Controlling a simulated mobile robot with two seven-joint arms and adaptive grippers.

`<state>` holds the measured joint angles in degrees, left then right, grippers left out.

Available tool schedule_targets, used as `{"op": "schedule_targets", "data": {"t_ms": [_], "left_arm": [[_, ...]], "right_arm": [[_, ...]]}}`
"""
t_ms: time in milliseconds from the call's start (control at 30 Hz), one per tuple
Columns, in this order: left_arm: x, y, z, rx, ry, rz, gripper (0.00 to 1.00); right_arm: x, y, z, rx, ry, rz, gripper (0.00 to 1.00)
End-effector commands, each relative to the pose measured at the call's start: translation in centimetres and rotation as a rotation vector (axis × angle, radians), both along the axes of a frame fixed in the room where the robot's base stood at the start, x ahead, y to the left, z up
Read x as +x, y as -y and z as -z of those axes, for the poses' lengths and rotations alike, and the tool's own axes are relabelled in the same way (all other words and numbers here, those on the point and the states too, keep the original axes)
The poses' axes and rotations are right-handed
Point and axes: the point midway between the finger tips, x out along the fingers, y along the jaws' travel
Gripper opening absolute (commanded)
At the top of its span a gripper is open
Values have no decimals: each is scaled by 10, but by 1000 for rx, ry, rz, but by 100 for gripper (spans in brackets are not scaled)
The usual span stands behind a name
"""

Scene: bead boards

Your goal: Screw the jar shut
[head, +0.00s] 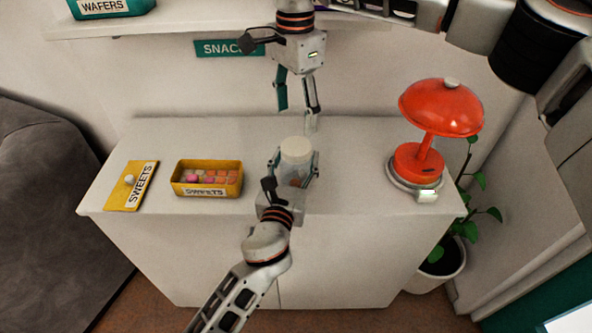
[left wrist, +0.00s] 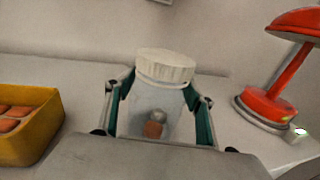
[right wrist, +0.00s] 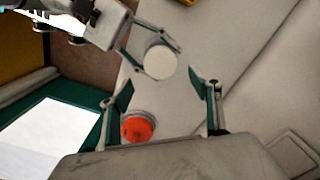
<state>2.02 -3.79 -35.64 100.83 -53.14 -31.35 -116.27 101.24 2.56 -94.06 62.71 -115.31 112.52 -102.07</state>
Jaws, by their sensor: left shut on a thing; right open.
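A clear jar (head: 293,178) with a few small round things in it stands near the front of the white cabinet top. Its white lid (head: 296,150) sits on its mouth; I cannot tell how tightly. My left gripper (head: 290,168) is shut around the jar's body from the front. The left wrist view shows its fingers on both sides of the jar (left wrist: 150,122), below the lid (left wrist: 166,66). My right gripper (head: 297,116) is open and empty, pointing down above and behind the lid. In the right wrist view the lid (right wrist: 160,62) shows beyond its fingers, apart from them.
A red lamp (head: 440,108) stands at the right end of the cabinet top (head: 350,150). A yellow sweets box (head: 206,179) stands left of the jar, with its yellow lid (head: 130,187) lying farther left. A shelf (head: 200,22) with a wafers box (head: 105,7) is above.

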Motion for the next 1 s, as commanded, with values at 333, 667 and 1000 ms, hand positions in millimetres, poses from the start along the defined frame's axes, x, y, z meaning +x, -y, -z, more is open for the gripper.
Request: {"op": "schedule_targets", "data": {"t_ms": [333, 667, 1000], "left_arm": [[0, 0, 1, 1, -2, 0, 0], [0, 0, 1, 1, -2, 0, 0], [0, 0, 1, 1, -2, 0, 0]], "right_arm": [[1, 1, 4, 3, -1, -475, 63], [1, 1, 5, 3, -1, -567, 63], [1, 1, 14, 3, -4, -565, 63]]}}
